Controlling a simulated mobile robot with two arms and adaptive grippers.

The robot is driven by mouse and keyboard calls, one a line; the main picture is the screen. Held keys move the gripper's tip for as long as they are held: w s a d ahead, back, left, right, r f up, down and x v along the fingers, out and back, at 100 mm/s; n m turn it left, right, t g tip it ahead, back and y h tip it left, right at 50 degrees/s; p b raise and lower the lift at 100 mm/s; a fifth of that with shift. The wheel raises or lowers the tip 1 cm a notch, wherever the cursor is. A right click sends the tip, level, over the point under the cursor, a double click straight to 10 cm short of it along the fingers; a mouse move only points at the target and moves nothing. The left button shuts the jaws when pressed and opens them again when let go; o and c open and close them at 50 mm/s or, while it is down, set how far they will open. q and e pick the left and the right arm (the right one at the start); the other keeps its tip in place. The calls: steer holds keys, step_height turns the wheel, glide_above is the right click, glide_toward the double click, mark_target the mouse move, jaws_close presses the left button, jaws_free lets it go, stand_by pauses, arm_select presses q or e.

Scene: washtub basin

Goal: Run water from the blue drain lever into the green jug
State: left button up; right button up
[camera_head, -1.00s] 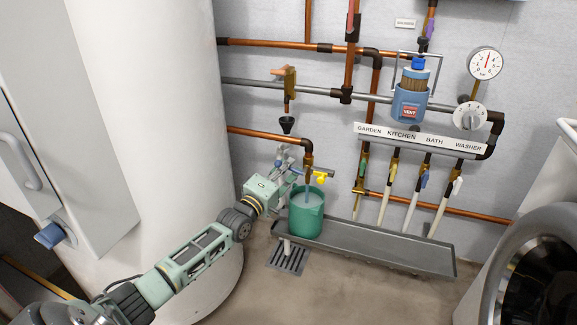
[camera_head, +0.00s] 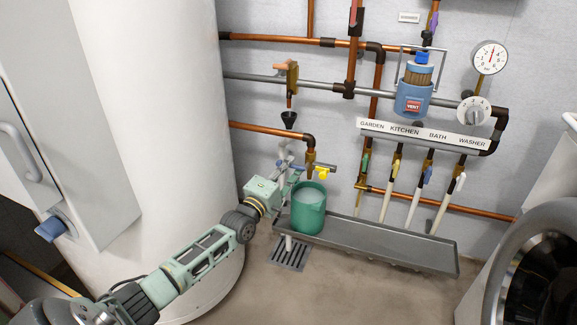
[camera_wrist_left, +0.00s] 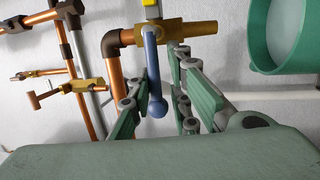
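The green jug (camera_head: 308,218) stands upright at the left end of the grey trough, below the brass drain valve (camera_head: 310,162). Pale water shows inside it, and no stream falls into it. The jug also shows at the upper right of the left wrist view (camera_wrist_left: 262,45). The blue drain lever (camera_wrist_left: 153,70) hangs down from the brass valve body (camera_wrist_left: 175,33). My left gripper (camera_wrist_left: 155,98) is open, with one finger on each side of the lever. In the head view the left gripper (camera_head: 284,166) is beside the valve, above and left of the jug. My right gripper is out of view.
The grey trough (camera_head: 390,250) runs along the wall, with a floor grate (camera_head: 289,254) at its left end. A yellow handle (camera_head: 323,172) sits on the drain valve. A white tank (camera_head: 180,120) stands left, and a washer (camera_head: 540,265) right.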

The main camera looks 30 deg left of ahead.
arm_select(q)
steer(key=shift+o, duration=0.8)
steer(key=shift+r, duration=0.2)
steer(key=s+f, duration=0.2)
steer(key=s, duration=0.9)
steer(key=shift+s+d+f, duration=0.15)
steer(key=shift+s, duration=0.25)
